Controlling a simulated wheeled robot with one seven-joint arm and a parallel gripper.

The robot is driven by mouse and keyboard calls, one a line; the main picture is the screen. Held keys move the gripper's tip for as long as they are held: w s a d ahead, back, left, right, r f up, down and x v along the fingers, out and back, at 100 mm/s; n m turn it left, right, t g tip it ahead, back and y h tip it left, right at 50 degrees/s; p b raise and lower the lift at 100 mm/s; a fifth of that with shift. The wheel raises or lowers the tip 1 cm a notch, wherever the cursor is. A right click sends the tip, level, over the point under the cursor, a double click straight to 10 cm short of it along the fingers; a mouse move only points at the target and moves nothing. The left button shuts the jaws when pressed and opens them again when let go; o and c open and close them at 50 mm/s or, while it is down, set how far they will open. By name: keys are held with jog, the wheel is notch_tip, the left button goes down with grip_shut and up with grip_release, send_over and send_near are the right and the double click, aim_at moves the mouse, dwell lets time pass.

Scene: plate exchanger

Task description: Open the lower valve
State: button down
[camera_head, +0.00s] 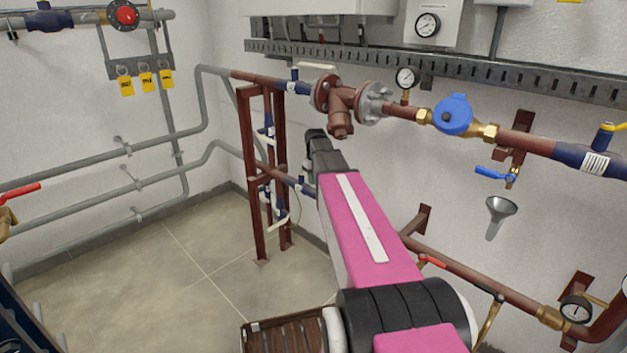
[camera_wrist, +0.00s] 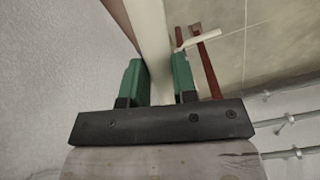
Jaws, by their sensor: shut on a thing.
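My gripper (camera_wrist: 159,68) has green fingers, one on each side of a pale bar (camera_wrist: 154,25) that looks like a white valve lever, and it is shut on it. Another white lever (camera_wrist: 202,38) shows beyond the right finger. In the head view, my gripper (camera_head: 312,165) is at the lower pipe, mostly hidden by my pink arm.
A red-brown upright frame (camera_head: 247,170) stands left of my gripper. The upper pipe with a rusty strainer (camera_head: 341,103) runs above it. A lower brown pipe (camera_head: 470,273) and a funnel (camera_head: 501,210) are at right. The floor at left is clear.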

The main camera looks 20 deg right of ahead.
dwell(0.3)
jog(key=c, duration=0.9)
grip_release()
